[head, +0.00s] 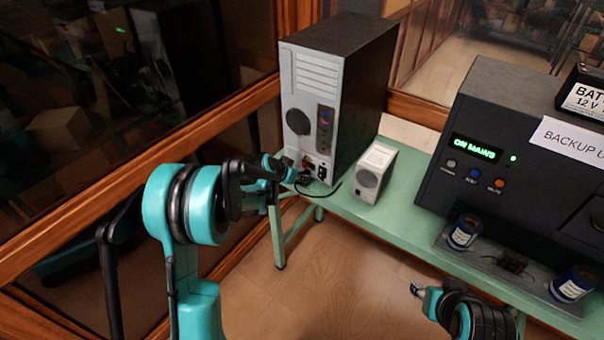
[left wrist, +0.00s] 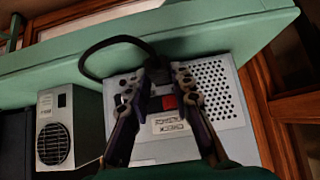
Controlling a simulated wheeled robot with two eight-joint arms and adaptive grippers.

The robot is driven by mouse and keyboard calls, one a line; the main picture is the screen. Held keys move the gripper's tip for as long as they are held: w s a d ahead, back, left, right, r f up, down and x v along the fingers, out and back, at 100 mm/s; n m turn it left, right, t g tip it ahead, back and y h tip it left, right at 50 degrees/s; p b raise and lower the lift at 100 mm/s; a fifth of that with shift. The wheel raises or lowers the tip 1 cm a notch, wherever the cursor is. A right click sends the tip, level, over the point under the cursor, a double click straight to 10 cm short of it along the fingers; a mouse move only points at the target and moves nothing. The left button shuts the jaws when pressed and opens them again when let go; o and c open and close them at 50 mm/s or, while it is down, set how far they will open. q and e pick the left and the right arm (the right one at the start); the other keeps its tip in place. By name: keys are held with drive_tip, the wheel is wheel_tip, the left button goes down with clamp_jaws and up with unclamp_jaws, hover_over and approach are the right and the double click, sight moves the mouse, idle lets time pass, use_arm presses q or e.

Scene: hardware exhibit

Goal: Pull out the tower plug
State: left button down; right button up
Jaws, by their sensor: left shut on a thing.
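The computer tower (head: 355,75) stands on the green bench with its grey back panel facing me. My left gripper (head: 290,172) is at the low left of that panel. It is shut on the black tower plug (left wrist: 157,70), which shows between the fingertips of the left gripper (left wrist: 158,80) in the left wrist view. A black cable (left wrist: 103,47) loops away from the plug. A red switch (left wrist: 169,102) on the panel shows between the fingers. I cannot tell whether the plug is still seated. My right gripper (head: 416,290) is low at the right, away from the tower; its opening is unclear.
A small pale box with a round grille (head: 372,175) stands right of the tower, and close by in the left wrist view (left wrist: 68,128). A dark backup unit (head: 490,110) fills the bench's right. Wooden rails and glass (head: 235,105) border the left side.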

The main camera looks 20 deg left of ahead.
use_arm(q)
drive_tip(key=shift+s+a, duration=0.25)
drive_tip(key=shift+s, duration=0.45)
drive_tip(key=c, duration=1.3)
unclamp_jaws()
drive_tip(key=v, duration=1.2)
